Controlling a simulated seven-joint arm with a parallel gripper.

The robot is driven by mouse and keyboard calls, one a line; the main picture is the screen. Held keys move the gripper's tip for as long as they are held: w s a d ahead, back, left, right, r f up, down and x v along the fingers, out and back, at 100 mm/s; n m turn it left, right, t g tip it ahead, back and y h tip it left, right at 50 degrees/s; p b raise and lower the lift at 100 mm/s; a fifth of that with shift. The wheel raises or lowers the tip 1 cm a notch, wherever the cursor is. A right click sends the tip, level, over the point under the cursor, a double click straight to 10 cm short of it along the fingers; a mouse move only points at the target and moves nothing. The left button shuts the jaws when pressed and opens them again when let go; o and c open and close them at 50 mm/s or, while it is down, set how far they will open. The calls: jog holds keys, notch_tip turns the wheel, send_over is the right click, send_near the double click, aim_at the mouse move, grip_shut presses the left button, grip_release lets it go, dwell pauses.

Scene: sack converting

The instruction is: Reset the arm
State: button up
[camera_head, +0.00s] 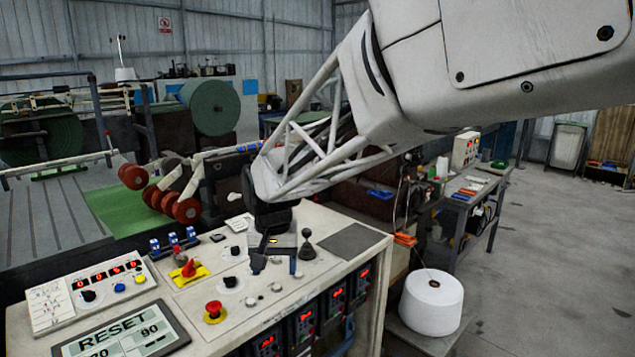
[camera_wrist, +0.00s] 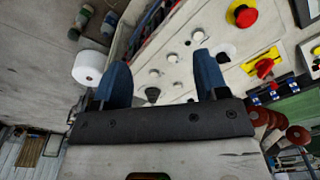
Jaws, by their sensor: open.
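My gripper (camera_head: 275,264) hangs low over the cream control console (camera_head: 345,218), near a black joystick (camera_head: 307,245). In the wrist view, my gripper (camera_wrist: 163,74) shows two blue fingers spread apart with nothing between them. White buttons and a dark knob of the console lie beyond the fingers. My arm comes in from the upper right. I cannot tell whether the fingertips touch the panel.
A red emergency button (camera_head: 213,311), a red switch on a yellow plate (camera_head: 189,270) and blue switches (camera_head: 173,242) stand on the console. A tilted RESET display (camera_head: 122,335) is at the front left. A white thread cone (camera_head: 432,302) stands right; open floor lies beyond.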

jog(key=s+d+r, duration=0.1)
jog(key=s+d, duration=0.4)
jog(key=d, duration=0.3)
jog(key=s+d+r, duration=0.2)
jog(key=s+d, duration=0.4)
jog(key=d, duration=0.3)
jog(key=s+d+f+t, duration=0.1)
jog(key=s+d, duration=0.4)
jog(key=s, duration=0.2)
jog(key=s+d+f+m, duration=0.1)
jog(key=s+d+f, duration=0.1)
jog(key=s+d, duration=0.3)
jog(key=s, duration=0.3)
jog(key=shift+d+f+t+h, duration=0.2)
jog(key=shift+d+t+h, duration=0.1)
jog(key=shift+t, duration=0.1)
dwell(2.1)
